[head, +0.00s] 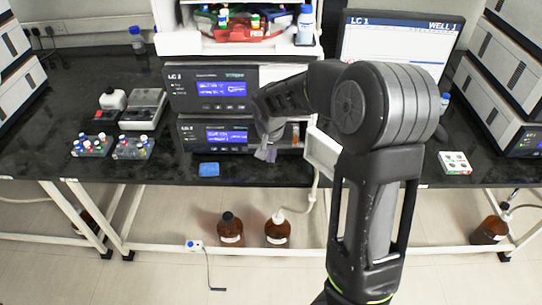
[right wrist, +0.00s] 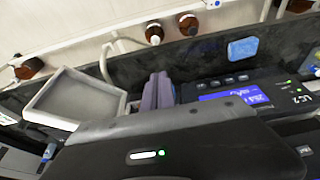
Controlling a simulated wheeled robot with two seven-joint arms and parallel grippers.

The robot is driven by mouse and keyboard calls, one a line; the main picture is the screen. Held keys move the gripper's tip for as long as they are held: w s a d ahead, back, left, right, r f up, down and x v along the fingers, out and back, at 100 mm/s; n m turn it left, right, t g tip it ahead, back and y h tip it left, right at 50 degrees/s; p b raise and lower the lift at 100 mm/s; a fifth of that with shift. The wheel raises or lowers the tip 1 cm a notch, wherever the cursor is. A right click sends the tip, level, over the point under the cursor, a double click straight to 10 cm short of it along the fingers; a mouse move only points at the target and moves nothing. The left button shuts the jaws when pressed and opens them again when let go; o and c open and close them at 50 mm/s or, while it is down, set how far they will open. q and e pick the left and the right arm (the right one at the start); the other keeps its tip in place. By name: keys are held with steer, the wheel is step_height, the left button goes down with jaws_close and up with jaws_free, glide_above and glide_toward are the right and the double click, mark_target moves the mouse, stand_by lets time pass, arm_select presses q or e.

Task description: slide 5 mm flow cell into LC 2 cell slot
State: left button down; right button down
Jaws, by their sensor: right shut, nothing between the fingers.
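The LC 2 unit (head: 195,148) is the lower of two stacked black modules with blue screens; in the right wrist view its labelled front (right wrist: 285,100) is at the right. My right gripper (head: 265,153) is in front of the right part of LC 2, its fingers pointing down. In the right wrist view its purple-grey fingers (right wrist: 157,92) are together with nothing between them. A small upright orange piece (head: 296,133) shows just right of the gripper, at the unit's right end; I cannot tell if it is the 5 mm flow cell. The slot is not clearly visible. My left gripper is out of view.
The LC 1 unit (head: 190,90) sits above LC 2. A white open tray-like panel (right wrist: 75,97) stands beside my fingers. A blue block (head: 208,169) lies on the bench before LC 2. Vial racks (head: 132,149) are at left; bare bench lies between.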

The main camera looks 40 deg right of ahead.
steer(key=w+d+f, duration=0.1)
steer(key=f, duration=0.1)
steer(key=w+d+f+p, duration=0.1)
steer(key=f, duration=0.1)
steer(key=w+d+f+p, duration=0.1)
steer(key=w+f, duration=0.1)
steer(key=f, duration=0.1)
steer(key=shift+d, duration=0.1)
steer(key=shift+w+d+f, duration=0.1)
steer(key=shift+w+d, duration=0.15)
steer(key=shift+w, duration=0.2)
